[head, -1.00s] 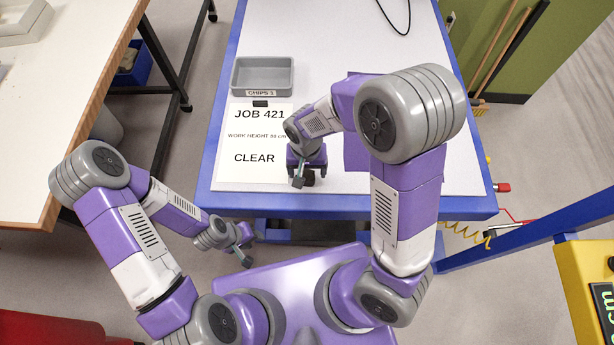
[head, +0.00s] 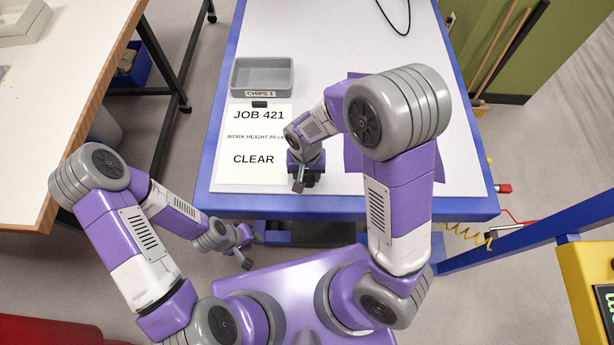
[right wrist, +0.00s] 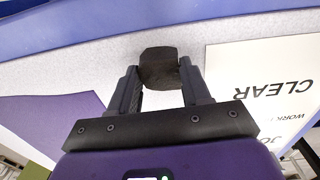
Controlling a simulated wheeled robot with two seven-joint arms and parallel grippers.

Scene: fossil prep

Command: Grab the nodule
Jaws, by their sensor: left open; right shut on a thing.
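The nodule (right wrist: 158,68) is a dark, blocky lump between the fingertips of my right gripper (right wrist: 160,80) in the right wrist view. Both fingers touch its sides. In the head view my right gripper (head: 303,182) is near the front edge of the white table, beside the job sheet, and mostly hides the nodule. I cannot tell whether the nodule is lifted or resting on the table. My left gripper (head: 246,250) is open and empty, low in front of the table's front left corner.
A grey tray labelled CHIPS 1 (head: 262,77) stands behind the JOB 421 sheet (head: 250,150) on the blue-edged table (head: 330,45). A purple mat (head: 354,155) lies partly under my right arm. A black cable (head: 400,28) lies at the back. The table's middle back is clear.

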